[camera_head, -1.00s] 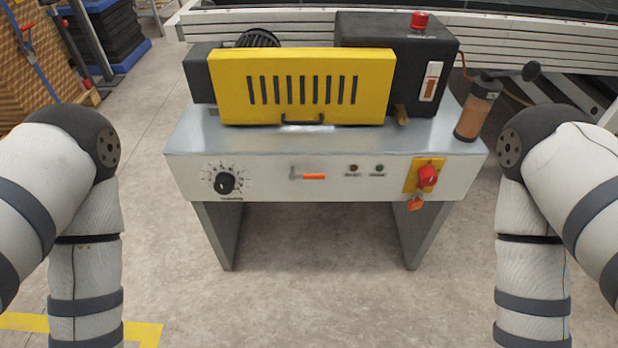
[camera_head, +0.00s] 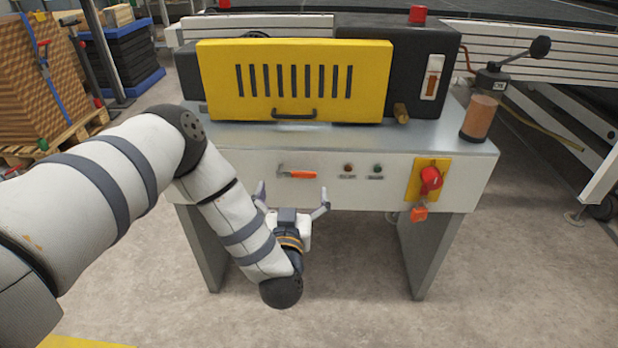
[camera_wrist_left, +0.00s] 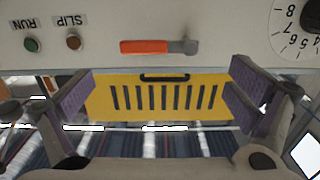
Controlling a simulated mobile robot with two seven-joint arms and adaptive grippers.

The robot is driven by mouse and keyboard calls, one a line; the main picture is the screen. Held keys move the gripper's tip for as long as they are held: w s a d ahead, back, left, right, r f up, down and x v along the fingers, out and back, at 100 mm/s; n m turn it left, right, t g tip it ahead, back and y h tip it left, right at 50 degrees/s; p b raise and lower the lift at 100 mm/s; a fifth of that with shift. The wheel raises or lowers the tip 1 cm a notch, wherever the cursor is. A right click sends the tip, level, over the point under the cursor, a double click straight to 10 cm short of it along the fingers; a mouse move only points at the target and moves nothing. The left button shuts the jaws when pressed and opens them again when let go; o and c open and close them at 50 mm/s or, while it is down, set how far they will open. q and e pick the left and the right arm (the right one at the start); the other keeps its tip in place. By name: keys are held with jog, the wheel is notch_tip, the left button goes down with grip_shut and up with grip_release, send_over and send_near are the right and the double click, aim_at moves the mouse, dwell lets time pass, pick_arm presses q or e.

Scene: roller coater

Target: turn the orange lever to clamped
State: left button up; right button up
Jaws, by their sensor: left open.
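The orange lever (camera_head: 300,174) sits on the white front panel of the machine, left of two small indicator lights. Its orange handle lies about level, with the grey pivot at its left end. In the left wrist view, which is upside down, the lever (camera_wrist_left: 145,47) shows with its grey pivot at the right. My left gripper (camera_head: 291,196) is open and empty, just below and in front of the lever. Its two fingers (camera_wrist_left: 160,92) stand wide apart and do not touch the lever. My right gripper is not in view.
A yellow slotted guard (camera_head: 290,85) with a black handle is above the panel. A red rotary switch (camera_head: 431,180) with an orange padlock (camera_head: 419,214) is at the panel's right. A brown cylinder (camera_head: 479,117) stands at the tabletop's right. The numbered dial (camera_wrist_left: 305,18) shows in the wrist view.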

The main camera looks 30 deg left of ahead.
aim_at(296, 173)
pick_arm(q)
jog(key=b+x, duration=0.1)
jog(key=x, duration=0.6)
jog(key=shift+w, duration=0.2)
jog(key=shift+c, duration=0.3)
jog(key=c, duration=1.6)
jog(key=shift+c, duration=0.2)
